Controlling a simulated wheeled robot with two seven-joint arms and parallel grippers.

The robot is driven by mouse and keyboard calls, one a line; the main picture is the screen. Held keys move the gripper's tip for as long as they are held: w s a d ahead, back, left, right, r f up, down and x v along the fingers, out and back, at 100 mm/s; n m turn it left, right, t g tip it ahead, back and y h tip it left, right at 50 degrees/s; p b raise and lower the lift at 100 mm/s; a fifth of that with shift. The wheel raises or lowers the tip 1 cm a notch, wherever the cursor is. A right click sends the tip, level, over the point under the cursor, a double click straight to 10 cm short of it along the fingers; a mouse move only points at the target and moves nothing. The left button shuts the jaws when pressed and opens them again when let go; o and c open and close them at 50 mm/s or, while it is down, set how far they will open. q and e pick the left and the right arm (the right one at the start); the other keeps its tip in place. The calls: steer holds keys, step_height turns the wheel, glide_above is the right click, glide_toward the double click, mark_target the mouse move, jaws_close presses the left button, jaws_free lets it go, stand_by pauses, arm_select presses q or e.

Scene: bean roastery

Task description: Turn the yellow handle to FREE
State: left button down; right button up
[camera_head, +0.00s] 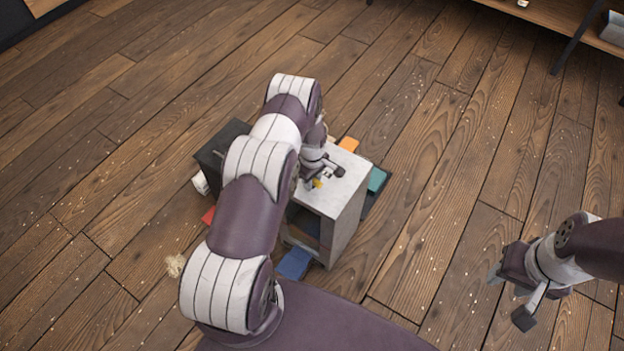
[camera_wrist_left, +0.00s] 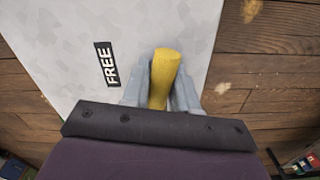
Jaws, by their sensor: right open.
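The yellow handle (camera_wrist_left: 163,75) stands up between the two grey fingers of my left gripper (camera_wrist_left: 162,95) in the left wrist view, with a finger close against each side. A black label reading FREE (camera_wrist_left: 106,64) lies on the pale panel to the left of the handle. In the head view, my left gripper (camera_head: 322,176) is over the top of a pale grey box (camera_head: 346,199), and only a bit of the yellow handle (camera_head: 318,184) shows. My arm hides part of the box. My right gripper (camera_head: 509,295) is open and empty over the floor at the right.
A dark block (camera_head: 213,158) adjoins the box at the left. Blue (camera_head: 294,264), red (camera_head: 209,215), orange (camera_head: 348,144) and teal (camera_head: 378,179) pieces lie around it. A wooden shelf (camera_head: 560,22) stands at the top right. The plank floor is mostly clear.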

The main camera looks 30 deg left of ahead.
arm_select(q)
steer(key=shift+m, duration=0.3)
steer(key=m+b, duration=0.1)
steer(key=m, duration=0.1)
steer(key=shift+f+m, duration=0.1)
steer(key=shift+m, duration=0.3)
steer(key=m+b, duration=0.1)
steer(key=m, duration=0.3)
steer(key=m+b, duration=0.1)
steer(key=m, duration=0.4)
steer(key=c, duration=1.9)
jaws_free()
steer(key=m+b, duration=0.1)
steer(key=m, duration=0.4)
steer(key=shift+o, duration=0.3)
steer(key=shift+m, duration=0.4)
